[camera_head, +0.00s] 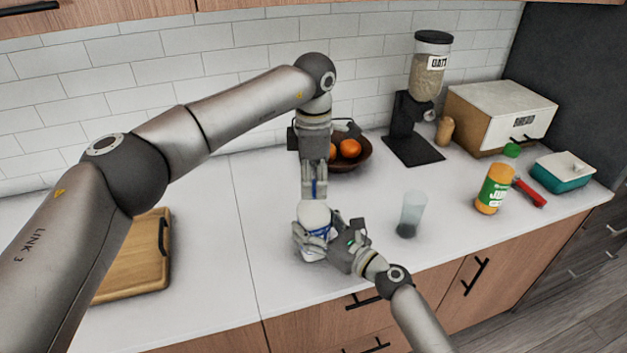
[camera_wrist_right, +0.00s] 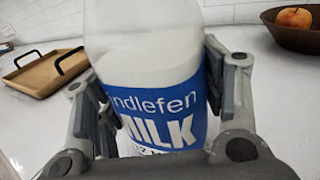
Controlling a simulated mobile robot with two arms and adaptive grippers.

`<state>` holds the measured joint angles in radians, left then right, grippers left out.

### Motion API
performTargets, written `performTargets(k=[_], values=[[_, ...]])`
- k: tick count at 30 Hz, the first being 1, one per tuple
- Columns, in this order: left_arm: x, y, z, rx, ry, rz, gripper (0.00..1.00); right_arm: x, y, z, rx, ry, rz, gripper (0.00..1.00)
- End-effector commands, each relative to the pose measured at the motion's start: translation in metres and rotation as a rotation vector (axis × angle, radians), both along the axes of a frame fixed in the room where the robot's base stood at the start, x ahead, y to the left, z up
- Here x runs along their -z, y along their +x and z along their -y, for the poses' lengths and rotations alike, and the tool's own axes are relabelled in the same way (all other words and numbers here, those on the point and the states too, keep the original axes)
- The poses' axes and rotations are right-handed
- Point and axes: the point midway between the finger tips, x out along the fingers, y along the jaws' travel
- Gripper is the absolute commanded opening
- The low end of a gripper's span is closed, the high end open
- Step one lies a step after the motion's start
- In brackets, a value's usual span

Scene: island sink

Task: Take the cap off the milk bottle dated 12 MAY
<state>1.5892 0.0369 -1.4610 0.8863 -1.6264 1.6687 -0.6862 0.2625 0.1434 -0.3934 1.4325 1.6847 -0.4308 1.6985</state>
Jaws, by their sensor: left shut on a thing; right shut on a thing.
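A white milk bottle (camera_head: 314,214) with a blue label stands upright on the white counter; it fills the middle of the right wrist view (camera_wrist_right: 150,55). The label reads "ndlefen MILK"; I cannot read a date. My right gripper (camera_head: 322,240) is shut around the bottle's body at the label, one finger on each side (camera_wrist_right: 158,95). My left gripper (camera_head: 314,194) points straight down over the bottle top and is shut there. A bit of blue shows between its fingers. The cap is mostly hidden by them, so I cannot tell if it is still seated.
A clear glass (camera_head: 412,214) stands close to the right of the grippers. A fruit bowl (camera_head: 358,160) is behind. A wooden tray (camera_head: 150,260) lies left. An oats dispenser (camera_head: 425,90), bread box (camera_head: 495,115), orange-lidded jar (camera_head: 494,188) and teal butter dish (camera_head: 563,172) stand right.

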Motion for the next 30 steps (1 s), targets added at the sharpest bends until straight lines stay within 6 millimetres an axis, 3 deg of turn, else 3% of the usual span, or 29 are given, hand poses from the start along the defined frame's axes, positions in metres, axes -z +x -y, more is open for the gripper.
performTargets(k=[30], values=[[-0.002,0.0015,-0.0011,-1.783,-0.002,0.004,0.01,-0.0002,-0.0012,-0.0016,-0.005,-0.002,0.002,0.0]])
